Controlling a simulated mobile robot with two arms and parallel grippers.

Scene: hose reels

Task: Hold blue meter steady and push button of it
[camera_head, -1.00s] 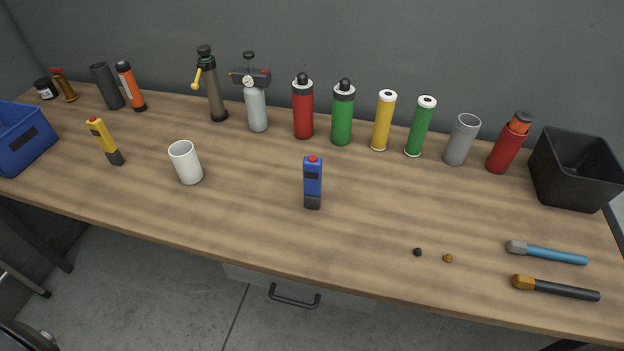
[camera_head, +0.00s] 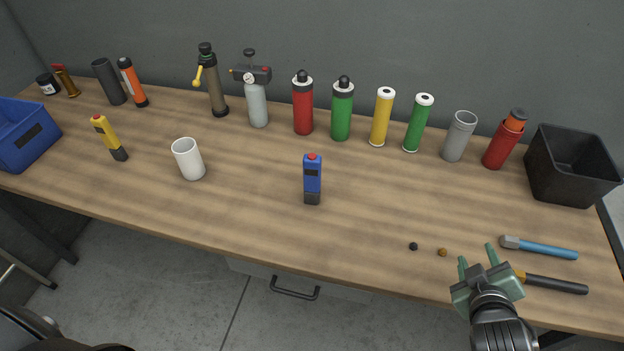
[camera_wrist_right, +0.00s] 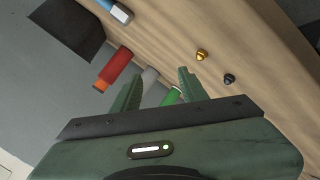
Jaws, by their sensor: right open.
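The blue meter (camera_head: 312,180) stands upright near the middle of the table in the head view, with a red button (camera_head: 312,156) on top, a small dark display and a dark grey base. My right gripper (camera_head: 476,254) is at the table's front edge at the lower right, open and empty, well apart from the meter. Its two green fingers (camera_wrist_right: 158,88) also show in the right wrist view with nothing between them in their grasp. The meter is not visible in the right wrist view. My left gripper is not in view.
A white cup (camera_head: 188,159) and a yellow meter (camera_head: 109,138) stand left of the blue meter. Bottles and cylinders line the back. A black bin (camera_head: 570,168), a blue-handled tool (camera_head: 540,247) and a dark-handled tool (camera_head: 556,284) are at right. Two small knobs (camera_head: 413,246) (camera_head: 443,252) lie near my right gripper.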

